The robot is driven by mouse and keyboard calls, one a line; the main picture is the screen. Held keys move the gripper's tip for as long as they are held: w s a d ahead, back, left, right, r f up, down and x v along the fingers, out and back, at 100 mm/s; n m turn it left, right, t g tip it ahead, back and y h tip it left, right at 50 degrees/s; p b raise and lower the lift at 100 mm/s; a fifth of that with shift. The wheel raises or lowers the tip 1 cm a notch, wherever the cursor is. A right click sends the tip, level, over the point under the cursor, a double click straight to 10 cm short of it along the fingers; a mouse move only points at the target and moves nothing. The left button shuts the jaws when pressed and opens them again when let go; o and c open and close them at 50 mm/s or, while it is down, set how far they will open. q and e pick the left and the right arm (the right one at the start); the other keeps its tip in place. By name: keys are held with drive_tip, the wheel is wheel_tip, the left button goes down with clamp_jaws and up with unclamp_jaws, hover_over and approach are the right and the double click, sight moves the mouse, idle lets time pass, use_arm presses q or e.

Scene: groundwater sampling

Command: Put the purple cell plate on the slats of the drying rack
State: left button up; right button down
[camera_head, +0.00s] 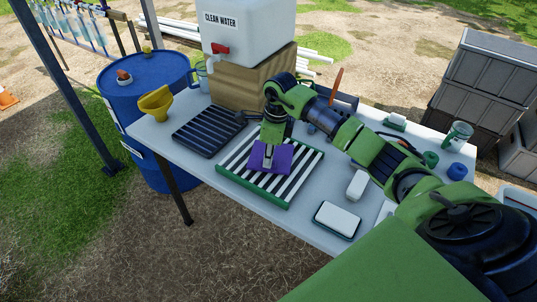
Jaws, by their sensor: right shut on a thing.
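The purple cell plate (284,160) is a flat purple piece in the middle of the camera_head view. My right gripper (268,160) reaches in from the right and is shut on it from above. The plate is over a green-framed rack (236,180) with white slats and dark gaps, at the table's front edge. I cannot tell whether the plate touches the slats. The plate and gripper hide part of the slats. My left gripper is not in view.
A dark slatted tray (205,130) lies left of the rack, with a yellow funnel (155,103) beyond. A clean-water tank (245,35) stands on a wooden block (240,82) behind. White-topped boxes (337,219) lie right of the rack. A blue barrel (140,82) stands left.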

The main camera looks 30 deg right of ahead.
drive_tip(key=shift+f+b, duration=0.2)
drive_tip(key=shift+b, duration=0.1)
drive_tip(key=c, duration=2.1)
unclamp_jaws()
drive_tip(key=shift+r, duration=0.55)
wheel_tip(320, 180, up, 11)
drive_tip(key=s+b, duration=0.1)
drive_tip(key=shift+d+b, duration=0.35)
drive_tip(key=shift+d, duration=0.1)
drive_tip(key=shift+r, duration=0.1)
